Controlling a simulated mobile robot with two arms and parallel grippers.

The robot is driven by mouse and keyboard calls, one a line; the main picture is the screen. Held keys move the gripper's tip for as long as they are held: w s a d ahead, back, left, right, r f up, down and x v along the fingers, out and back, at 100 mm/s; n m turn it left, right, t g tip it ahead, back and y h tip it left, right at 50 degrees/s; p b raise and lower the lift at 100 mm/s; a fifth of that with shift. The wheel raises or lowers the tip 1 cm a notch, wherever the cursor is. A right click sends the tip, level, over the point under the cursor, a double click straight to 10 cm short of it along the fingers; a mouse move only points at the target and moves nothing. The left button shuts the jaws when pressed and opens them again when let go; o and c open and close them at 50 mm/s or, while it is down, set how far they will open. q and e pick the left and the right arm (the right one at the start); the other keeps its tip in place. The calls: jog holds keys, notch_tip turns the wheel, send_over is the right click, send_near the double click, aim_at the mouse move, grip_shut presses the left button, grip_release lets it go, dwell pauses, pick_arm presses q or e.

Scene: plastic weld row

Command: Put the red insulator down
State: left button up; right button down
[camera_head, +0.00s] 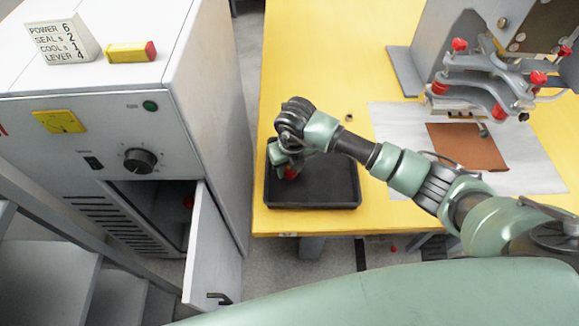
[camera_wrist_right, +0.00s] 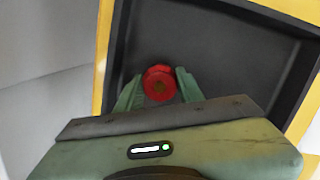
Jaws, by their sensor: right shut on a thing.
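The red insulator (camera_wrist_right: 159,83) is a small round red piece between the two green fingers of my right gripper (camera_wrist_right: 158,90) in the right wrist view. The fingers are shut on it. In the head view my right gripper (camera_head: 285,168) points down at the left part of the black tray (camera_head: 330,185), and a bit of the red insulator (camera_head: 291,173) shows below it. The insulator is over or in the tray; I cannot tell whether it touches the floor. My left gripper is not in view.
The tray lies on the yellow table (camera_head: 300,60) near its front left corner. A grey cabinet (camera_head: 120,120) with an open door (camera_head: 212,255) stands to the left. A clamp machine (camera_head: 490,70) and a brown sheet (camera_head: 468,147) are at the right. The tray's right part looks empty.

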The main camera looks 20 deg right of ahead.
jog(key=shift+f, duration=0.2)
jog(key=c, duration=0.9)
grip_release()
jog(key=shift+r, duration=0.1)
notch_tip(320, 180, up, 12)
jog(key=s, duration=0.1)
jog(key=shift+s+b, duration=0.4)
jog(key=shift+r, duration=0.1)
